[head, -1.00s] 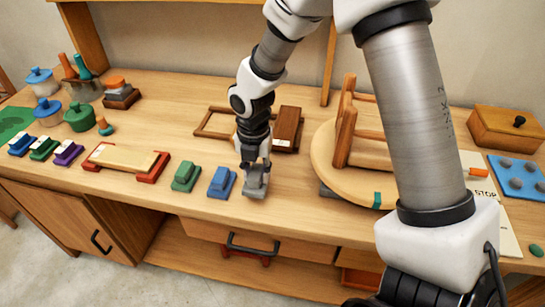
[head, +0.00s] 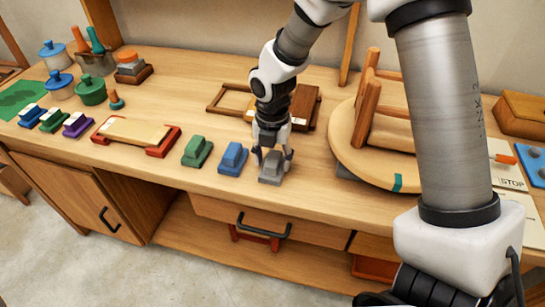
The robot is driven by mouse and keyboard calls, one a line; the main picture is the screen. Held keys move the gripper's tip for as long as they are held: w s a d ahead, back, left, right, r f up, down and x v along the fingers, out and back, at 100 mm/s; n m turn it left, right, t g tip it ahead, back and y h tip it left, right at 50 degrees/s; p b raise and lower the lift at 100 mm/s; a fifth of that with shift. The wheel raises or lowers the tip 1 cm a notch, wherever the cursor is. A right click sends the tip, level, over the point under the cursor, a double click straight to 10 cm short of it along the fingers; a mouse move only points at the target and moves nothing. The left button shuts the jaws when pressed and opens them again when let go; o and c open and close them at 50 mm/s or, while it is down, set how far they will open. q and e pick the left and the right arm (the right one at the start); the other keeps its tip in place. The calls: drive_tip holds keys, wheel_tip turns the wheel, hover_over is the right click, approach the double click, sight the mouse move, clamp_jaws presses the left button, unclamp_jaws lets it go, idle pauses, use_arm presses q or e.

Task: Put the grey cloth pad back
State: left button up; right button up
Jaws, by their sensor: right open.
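The grey cloth pad (head: 271,172) sits on the bench top near its front edge, at the right end of a row with the green pad (head: 197,151) and the blue pad (head: 233,158). It looks like a grey block with a raised top. My right gripper (head: 273,160) points down over it, open, with one finger on each side of it. Whether the fingers touch it is unclear. My left gripper is out of view.
Behind the gripper lie a wooden frame (head: 229,99) and a dark brown block (head: 304,106). A round wooden board (head: 345,150) bearing a wooden stool-like piece stands to the right. A sanding-style tray (head: 160,150) lies left of the pads.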

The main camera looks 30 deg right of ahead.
sight(272, 157)
wheel_tip(272, 157, up, 12)
drive_tip(key=p, duration=0.1)
drive_tip(key=shift+r, duration=0.15)
